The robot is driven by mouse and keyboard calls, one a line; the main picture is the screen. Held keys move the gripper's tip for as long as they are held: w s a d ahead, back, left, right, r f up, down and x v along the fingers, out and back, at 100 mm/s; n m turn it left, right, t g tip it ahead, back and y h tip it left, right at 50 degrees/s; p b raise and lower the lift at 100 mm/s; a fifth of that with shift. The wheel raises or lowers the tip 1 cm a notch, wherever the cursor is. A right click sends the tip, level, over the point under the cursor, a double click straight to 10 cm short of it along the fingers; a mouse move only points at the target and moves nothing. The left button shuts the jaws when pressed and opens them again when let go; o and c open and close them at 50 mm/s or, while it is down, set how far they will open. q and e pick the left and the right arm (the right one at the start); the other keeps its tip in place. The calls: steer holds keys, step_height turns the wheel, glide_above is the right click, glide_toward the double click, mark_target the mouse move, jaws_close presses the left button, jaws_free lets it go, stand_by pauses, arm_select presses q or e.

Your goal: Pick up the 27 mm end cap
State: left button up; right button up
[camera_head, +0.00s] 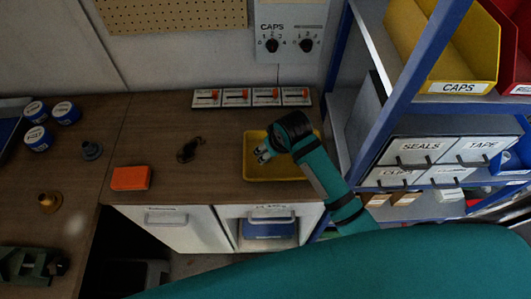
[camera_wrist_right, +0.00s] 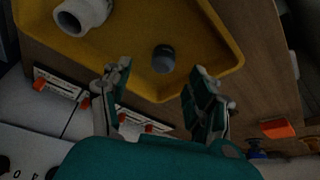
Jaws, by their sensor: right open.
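A yellow tray (camera_head: 275,176) stands at the right of the wooden bench, partly covered by my right arm. In the right wrist view the tray (camera_wrist_right: 225,45) holds a small dark grey round piece (camera_wrist_right: 163,58), which looks like an end cap; its size cannot be read. A larger white pipe fitting (camera_wrist_right: 84,14) lies in the tray to its left. My right gripper (camera_head: 263,154) is over the tray's left part. In the right wrist view its two fingers (camera_wrist_right: 160,80) are wide apart and empty, with the grey piece between and beyond them. My left gripper is not in view.
A row of white switch boxes (camera_head: 252,97) lines the bench's back. An orange box (camera_head: 131,178), a dark object (camera_head: 189,149), a grey fitting (camera_head: 91,150) and blue-white jars (camera_head: 66,112) stand left. A blue-framed shelf with a yellow CAPS bin (camera_head: 458,88) rises right.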

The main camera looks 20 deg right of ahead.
steer(key=x, duration=0.1)
steer(key=p+x, duration=0.1)
steer(key=x, duration=0.1)
steer(key=p+x, duration=0.1)
steer(key=x, duration=0.1)
steer(key=shift+w+a+r, duration=0.15)
steer(key=shift+a, duration=0.2)
steer(key=shift+w+f, duration=0.15)
steer(key=shift+f, duration=0.2)
steer(key=c, duration=0.9)
steer(key=shift+r, duration=0.1)
